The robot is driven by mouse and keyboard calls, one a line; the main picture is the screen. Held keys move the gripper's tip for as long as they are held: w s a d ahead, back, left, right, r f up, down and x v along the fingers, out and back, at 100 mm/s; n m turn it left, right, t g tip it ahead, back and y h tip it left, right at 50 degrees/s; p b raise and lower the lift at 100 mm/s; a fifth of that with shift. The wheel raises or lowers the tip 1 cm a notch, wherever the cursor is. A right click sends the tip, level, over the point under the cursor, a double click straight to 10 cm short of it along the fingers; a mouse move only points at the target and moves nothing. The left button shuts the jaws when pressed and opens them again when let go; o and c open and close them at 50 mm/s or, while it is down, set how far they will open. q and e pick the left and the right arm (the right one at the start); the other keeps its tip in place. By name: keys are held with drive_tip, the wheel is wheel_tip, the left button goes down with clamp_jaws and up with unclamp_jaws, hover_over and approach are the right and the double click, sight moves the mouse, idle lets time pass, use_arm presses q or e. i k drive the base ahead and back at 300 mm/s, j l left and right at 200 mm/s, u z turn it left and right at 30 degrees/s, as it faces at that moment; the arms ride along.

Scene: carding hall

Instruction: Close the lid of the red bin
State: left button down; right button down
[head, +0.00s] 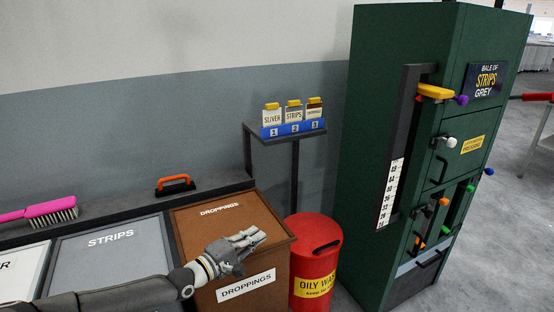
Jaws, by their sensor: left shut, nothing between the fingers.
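The red bin (316,270) stands on the floor right of the brown box. My left gripper (256,237) is shut and empty. In the picture it is over the brown "DROPPINGS" box, left of the red lid and apart from it. My right gripper is not in view.
The brown box (190,222) stands beside a grey "STRIPS" box (110,262). A small stand (270,136) with labelled containers rises behind the red bin. A tall green cabinet (385,120) is close on its right. A pink brush (45,211) and orange handle (175,182) lie on the back ledge.

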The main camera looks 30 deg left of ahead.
sight(319, 237)
drive_tip(key=i+j, duration=1)
drive_tip(key=j, duration=0.1)
